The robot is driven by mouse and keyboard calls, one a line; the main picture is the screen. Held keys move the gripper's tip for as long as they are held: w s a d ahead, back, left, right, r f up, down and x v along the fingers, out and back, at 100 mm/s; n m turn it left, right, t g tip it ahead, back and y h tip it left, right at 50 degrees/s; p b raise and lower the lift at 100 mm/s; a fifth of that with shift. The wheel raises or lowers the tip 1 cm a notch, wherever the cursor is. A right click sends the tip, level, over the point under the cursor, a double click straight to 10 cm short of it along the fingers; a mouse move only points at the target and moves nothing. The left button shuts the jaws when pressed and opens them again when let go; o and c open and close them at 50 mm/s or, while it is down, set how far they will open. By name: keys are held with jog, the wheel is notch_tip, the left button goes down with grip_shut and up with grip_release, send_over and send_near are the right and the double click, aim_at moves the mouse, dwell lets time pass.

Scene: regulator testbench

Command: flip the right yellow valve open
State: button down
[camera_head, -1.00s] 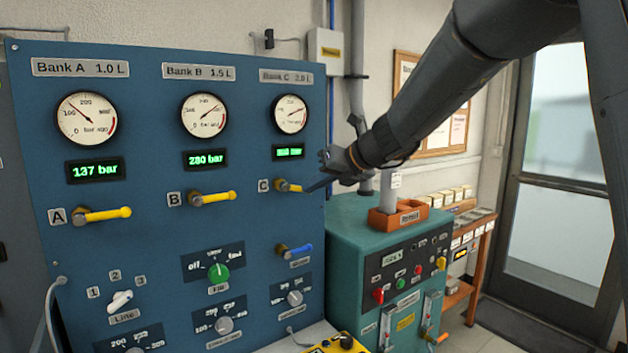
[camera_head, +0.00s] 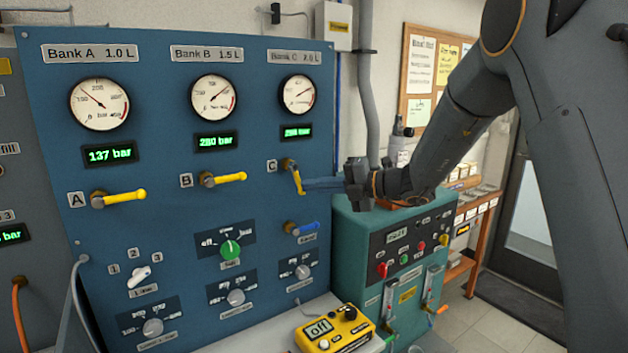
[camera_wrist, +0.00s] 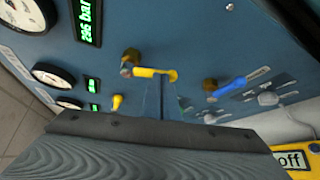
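The right yellow valve, marked C, has its handle (camera_head: 297,178) pointing steeply down and slightly right from its brass stem on the blue panel. In the wrist view the handle (camera_wrist: 155,73) lies just beyond my fingertips. My gripper (camera_head: 308,184) reaches in from the right, its bluish fingers at the handle's lower part. In the wrist view the fingers stand side by side with only a thin dark line between them, so they look shut, with nothing seen between them. Exact contact with the handle is hard to tell.
Yellow valves A (camera_head: 118,197) and B (camera_head: 223,179) lie nearly horizontal to the left. A blue valve handle (camera_head: 303,229) sits just below valve C. A teal cabinet (camera_head: 358,237) stands right of the panel, below my arm. A yellow meter (camera_head: 335,330) lies in front.

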jog(key=b+v, duration=0.2)
jog(key=v, duration=1.1)
jog(key=shift+s+d, duration=0.2)
jog(key=shift+d, duration=0.15)
jog(key=shift+f, duration=0.1)
